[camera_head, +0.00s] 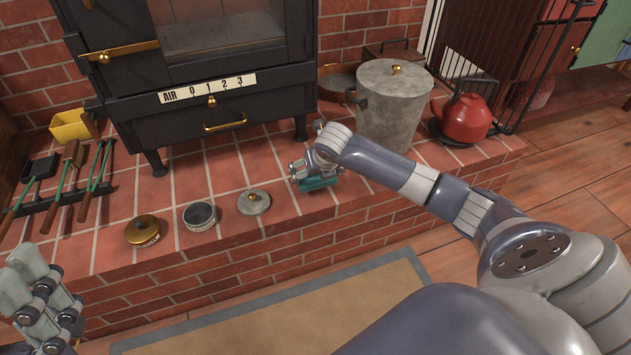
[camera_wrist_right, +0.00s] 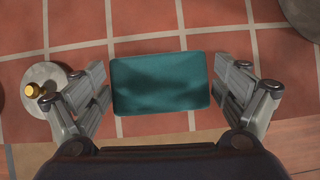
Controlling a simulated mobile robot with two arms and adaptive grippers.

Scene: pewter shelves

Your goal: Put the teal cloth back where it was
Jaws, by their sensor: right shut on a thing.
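The teal cloth (camera_head: 319,183) is a small folded rectangle at the front edge of the red tiled hearth, right of the grey lid. It fills the middle of the right wrist view (camera_wrist_right: 160,84). My right gripper (camera_head: 316,174) is over it, with a finger at each short side (camera_wrist_right: 162,88), shut on the cloth. Whether the cloth touches the tiles or hangs just above them I cannot tell. My left gripper (camera_head: 42,300) is at the lower left, away from the hearth things; its opening is unclear.
On the hearth (camera_head: 290,222) stand a grey lid with a brass knob (camera_head: 253,203), an open grey tin (camera_head: 200,216) and a brass lid (camera_head: 143,231). A large grey pot (camera_head: 392,112) and a red kettle (camera_head: 466,117) are at the right. A black stove (camera_head: 210,100) stands behind.

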